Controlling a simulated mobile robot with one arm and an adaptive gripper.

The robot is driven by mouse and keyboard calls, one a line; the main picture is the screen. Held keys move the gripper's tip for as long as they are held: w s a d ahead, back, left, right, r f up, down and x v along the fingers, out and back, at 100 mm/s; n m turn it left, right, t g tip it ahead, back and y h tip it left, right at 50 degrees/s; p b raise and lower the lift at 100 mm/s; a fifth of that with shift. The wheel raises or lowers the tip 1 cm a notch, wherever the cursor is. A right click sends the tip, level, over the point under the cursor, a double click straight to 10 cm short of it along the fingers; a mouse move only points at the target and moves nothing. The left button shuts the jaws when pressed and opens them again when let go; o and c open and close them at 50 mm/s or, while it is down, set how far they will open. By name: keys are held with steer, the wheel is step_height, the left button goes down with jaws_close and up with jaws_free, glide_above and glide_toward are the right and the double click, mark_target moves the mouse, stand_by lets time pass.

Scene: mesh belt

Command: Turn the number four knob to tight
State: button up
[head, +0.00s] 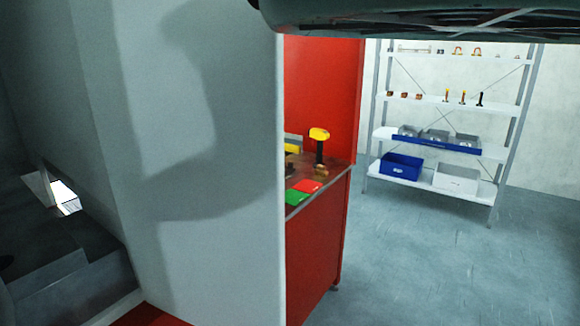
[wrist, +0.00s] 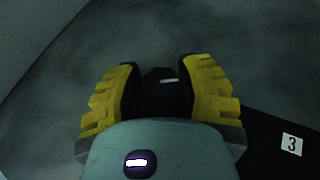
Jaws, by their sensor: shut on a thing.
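In the wrist view my gripper (wrist: 158,72) has its yellow ridged fingers on either side of a dark knob (wrist: 158,88) and is shut on it. The knob carries a short white mark, lying nearly level in the picture. The knob's own number is not visible. A white label reading 3 (wrist: 291,144) sits on a black strip at the lower right, apart from the fingers. The gripper and the knob do not show in the head view.
In the head view a pale panel (head: 205,120) fills much of the left. Behind it a red cabinet (head: 322,90) has a bench with red and green pads (head: 298,197) and a yellow-headed tool (head: 319,135). Shelving (head: 440,148) stands behind, with open floor (head: 420,260) in front.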

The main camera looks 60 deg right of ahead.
steer(key=c, duration=0.4)
steer(key=p, duration=0.2)
steer(key=shift+a+r+m+h+p, duration=0.2)
steer(key=shift+m+h+p, duration=0.1)
steer(key=shift+h, duration=0.1)
steer(key=shift+d+p, duration=0.1)
steer(key=shift+p, duration=0.4)
steer(key=shift+f+m+t+h, duration=0.2)
steer(key=shift+m+t+h, duration=0.1)
steer(key=shift+m+h, duration=0.1)
steer(key=o, duration=1.2)
steer(key=shift+c, duration=0.2)
